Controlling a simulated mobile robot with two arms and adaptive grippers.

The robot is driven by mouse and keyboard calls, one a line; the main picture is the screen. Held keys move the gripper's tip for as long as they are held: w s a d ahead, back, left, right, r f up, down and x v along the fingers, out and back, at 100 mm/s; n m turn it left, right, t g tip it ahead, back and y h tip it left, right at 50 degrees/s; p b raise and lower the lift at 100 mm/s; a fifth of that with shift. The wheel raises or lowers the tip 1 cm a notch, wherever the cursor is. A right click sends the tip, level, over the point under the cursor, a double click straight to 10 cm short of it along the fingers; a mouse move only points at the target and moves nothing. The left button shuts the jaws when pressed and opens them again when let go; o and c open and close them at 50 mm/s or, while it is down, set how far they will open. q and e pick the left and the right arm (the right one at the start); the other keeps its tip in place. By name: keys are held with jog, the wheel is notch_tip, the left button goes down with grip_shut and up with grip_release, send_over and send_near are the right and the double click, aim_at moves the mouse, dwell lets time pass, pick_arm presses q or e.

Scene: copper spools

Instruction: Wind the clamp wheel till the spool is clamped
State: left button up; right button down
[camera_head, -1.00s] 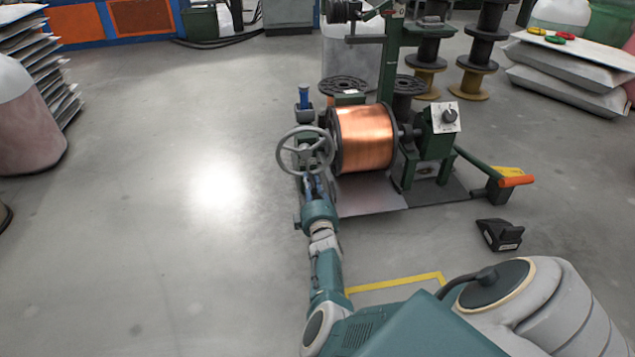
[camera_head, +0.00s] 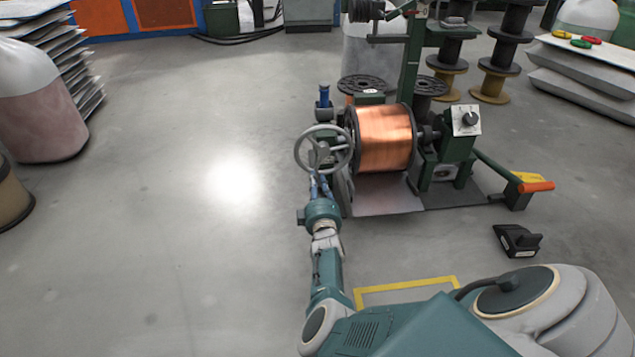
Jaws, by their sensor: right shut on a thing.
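The grey clamp wheel (camera_head: 299,160) stands upright on the left side of the green winding machine. The spool (camera_head: 385,138), wound with shiny copper wire between dark flanges, sits level in the machine just right of the wheel. My right gripper (camera_head: 318,178) reaches up from below and is shut at the lower part of the wheel. Its fingers are small in the picture, so the exact grip on the rim is hard to see. Whether the clamp touches the spool is hidden by the wheel and flange. My left gripper is not in view.
An orange-ended lever (camera_head: 537,187) sticks out at the machine's right. A black pedal-like block (camera_head: 517,240) lies on the floor in front. The floor left of the machine is clear.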

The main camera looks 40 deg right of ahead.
jog(key=shift+w+a+f, duration=0.15)
jog(key=shift+a+f, duration=0.15)
jog(key=shift+a, duration=0.15)
jog(key=c, duration=1.7)
grip_release()
jog(key=shift+o, duration=0.7)
jog(key=shift+d+r, duration=0.1)
jog(key=shift+d, duration=0.1)
